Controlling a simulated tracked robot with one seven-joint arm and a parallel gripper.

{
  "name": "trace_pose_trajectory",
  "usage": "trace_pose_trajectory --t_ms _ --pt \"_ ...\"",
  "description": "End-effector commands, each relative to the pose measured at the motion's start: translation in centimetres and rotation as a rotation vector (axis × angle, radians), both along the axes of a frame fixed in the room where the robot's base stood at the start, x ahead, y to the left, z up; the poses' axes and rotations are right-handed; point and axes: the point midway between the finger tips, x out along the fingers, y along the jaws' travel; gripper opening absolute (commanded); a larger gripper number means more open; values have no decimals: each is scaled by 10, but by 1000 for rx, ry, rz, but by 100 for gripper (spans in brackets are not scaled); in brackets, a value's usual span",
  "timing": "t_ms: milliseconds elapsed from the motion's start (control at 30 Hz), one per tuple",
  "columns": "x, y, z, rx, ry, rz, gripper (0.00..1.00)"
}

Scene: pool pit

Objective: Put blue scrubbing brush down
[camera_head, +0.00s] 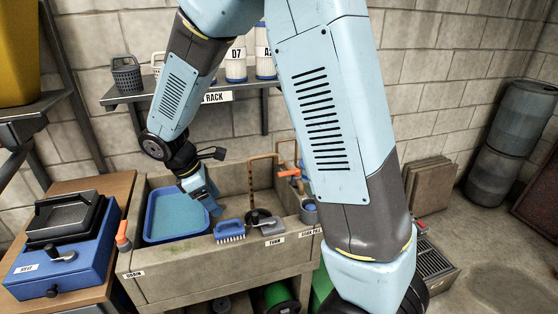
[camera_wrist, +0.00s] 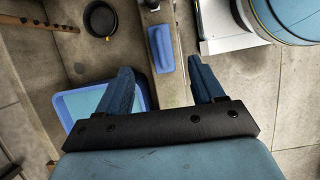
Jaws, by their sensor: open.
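The blue scrubbing brush (camera_head: 230,231) has a blue back and pale bristles facing down. It rests on the concrete sink (camera_head: 185,277), near the front rim and just right of the blue tray (camera_head: 150,230). In the wrist view the brush (camera_wrist: 161,48) lies lengthwise on a narrow concrete ledge (camera_wrist: 175,91). My gripper (camera_head: 213,207) is open above the right part of the tray, behind and left of the brush in the head view. In the wrist view its two fingers (camera_wrist: 160,66) are spread wide, with the brush ahead between them and nothing held.
An orange-tipped item (camera_head: 123,238) is at the sink's left corner, beside a blue box (camera_head: 60,270) on a wooden bench.

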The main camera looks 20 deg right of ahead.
Motion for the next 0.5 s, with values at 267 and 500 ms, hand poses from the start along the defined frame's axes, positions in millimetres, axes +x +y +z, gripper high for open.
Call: trace_pose_trajectory --t_ms 267,500 --pt "-9 -45 57 93 -129 -241 68" --pt "-33 -90 109 203 -263 -511 68"
